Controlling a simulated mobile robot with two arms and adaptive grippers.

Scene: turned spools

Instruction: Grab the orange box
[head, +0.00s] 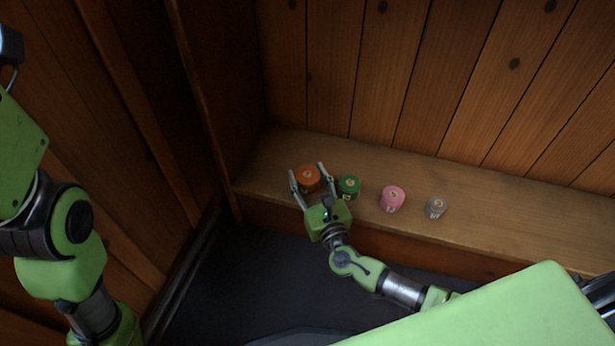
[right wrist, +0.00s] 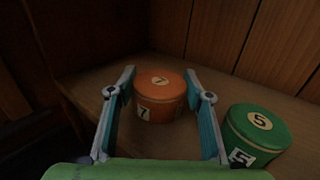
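The orange box (head: 308,177) is a round, lidded container standing upright on the wooden ledge, leftmost of the row. In the right wrist view the orange box (right wrist: 160,97) bears a 7 on its lid and side. My right gripper (head: 307,171) is open, with one finger on each side of the orange box. In the right wrist view the fingers (right wrist: 160,80) show gaps to the box, and it stands near their tips. My left arm shows at the left edge of the head view; whether its gripper is open or shut does not show.
A green box (head: 349,186) stands close to the right finger; in the right wrist view the green box (right wrist: 256,133) bears a 5. A pink box (head: 392,199) and a grey box (head: 436,208) stand further right on the ledge (head: 520,226). Wood-panelled walls rise behind and at left.

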